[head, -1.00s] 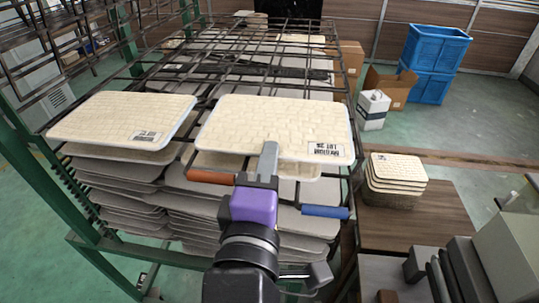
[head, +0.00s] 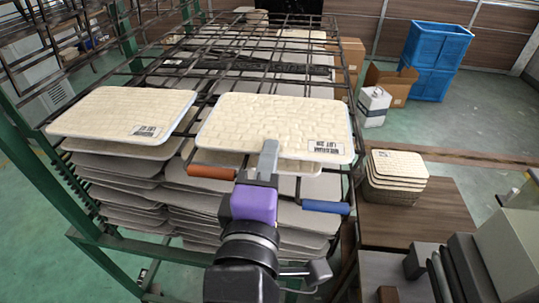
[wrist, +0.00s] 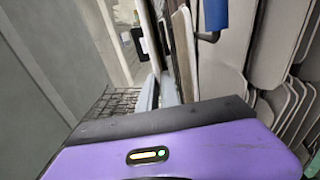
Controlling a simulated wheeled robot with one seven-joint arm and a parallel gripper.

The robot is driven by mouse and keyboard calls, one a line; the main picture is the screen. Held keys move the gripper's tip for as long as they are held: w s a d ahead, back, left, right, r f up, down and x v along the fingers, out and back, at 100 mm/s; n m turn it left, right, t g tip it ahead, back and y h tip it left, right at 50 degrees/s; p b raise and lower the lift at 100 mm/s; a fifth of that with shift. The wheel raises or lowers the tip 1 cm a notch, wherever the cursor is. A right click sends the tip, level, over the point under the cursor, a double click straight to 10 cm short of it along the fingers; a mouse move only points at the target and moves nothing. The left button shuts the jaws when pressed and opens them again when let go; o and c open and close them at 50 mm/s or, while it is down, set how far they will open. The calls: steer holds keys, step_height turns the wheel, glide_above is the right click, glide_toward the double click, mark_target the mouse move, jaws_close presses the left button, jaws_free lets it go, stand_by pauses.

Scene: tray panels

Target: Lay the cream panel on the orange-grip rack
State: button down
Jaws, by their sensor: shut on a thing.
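My gripper (head: 268,158) is shut on the near edge of a cream panel (head: 275,120) with a woven-looking top, pale rim and printed label. The panel lies roughly flat over the front of the wire rack; I cannot tell whether it touches the bars. The orange grip (head: 212,172) is below its near left edge, left of my gripper. The blue grip (head: 326,207) is lower, to the right; it also shows in the wrist view (wrist: 215,15). My gripper (wrist: 162,90) shows there with the panel edge-on. The panel hides much of the orange-grip rack.
Another labelled cream panel (head: 125,113) lies close by on the left. Stacked grey panels (head: 120,215) fill the racks below. Green posts (head: 45,185) stand at the left. A small panel stack (head: 398,165) sits on a brown table (head: 410,222) at right. Blue crates (head: 435,60) stand behind.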

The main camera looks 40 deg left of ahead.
stand_by(0.4)
steer(key=c, duration=1.5)
jaws_free()
steer(key=shift+f, duration=0.5)
steer(key=shift+s, duration=0.15)
steer(key=p+v, duration=0.1)
steer(key=v, duration=0.5)
steer(key=shift+s+d, duration=0.2)
steer(key=shift+s, duration=0.1)
stand_by(0.3)
stand_by(0.5)
